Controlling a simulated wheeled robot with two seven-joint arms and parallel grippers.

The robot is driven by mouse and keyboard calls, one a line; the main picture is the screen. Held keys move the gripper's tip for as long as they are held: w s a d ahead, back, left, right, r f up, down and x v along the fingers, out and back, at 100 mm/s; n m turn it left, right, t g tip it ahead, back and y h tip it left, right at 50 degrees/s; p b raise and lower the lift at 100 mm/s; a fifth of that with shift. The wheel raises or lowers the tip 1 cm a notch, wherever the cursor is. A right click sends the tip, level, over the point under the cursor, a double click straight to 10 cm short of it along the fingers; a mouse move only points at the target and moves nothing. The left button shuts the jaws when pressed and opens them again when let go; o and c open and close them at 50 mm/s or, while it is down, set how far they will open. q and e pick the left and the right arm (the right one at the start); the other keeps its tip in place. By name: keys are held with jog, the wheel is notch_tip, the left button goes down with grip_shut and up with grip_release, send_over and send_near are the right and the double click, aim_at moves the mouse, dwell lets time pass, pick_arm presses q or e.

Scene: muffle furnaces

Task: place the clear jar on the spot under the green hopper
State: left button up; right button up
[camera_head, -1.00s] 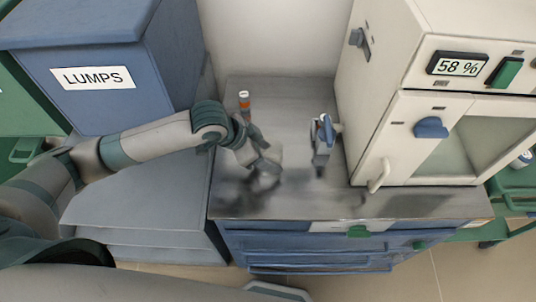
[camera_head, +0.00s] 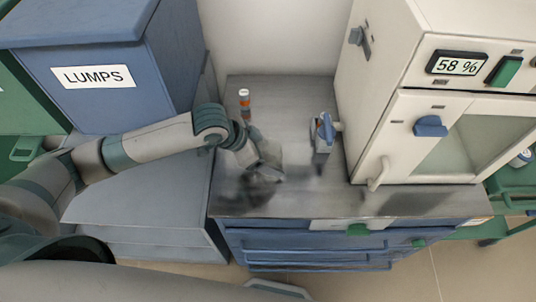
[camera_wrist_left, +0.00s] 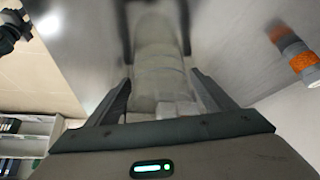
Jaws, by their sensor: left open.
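My left gripper (camera_head: 266,174) is open, low over the front left part of the steel bench in the head view. In the left wrist view, its two fingers (camera_wrist_left: 160,80) stand apart with a pale, cloudy upright shape between and beyond them. I cannot tell whether that shape is the clear jar or a reflection in the shiny bench. No clear jar can be made out for certain in the head view, where the gripper covers that spot. No green hopper can be made out. My right gripper is not in view.
The white furnace (camera_head: 400,110) bounds the right, the blue LUMPS bin (camera_head: 175,75) the left. Bench (camera_head: 285,100) behind is clear.

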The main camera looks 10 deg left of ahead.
pick_arm(q)
jog(key=b+v, duration=0.1)
jog(key=v, duration=1.1)
jog(key=shift+o, duration=0.5)
jog(key=shift+b, duration=0.3)
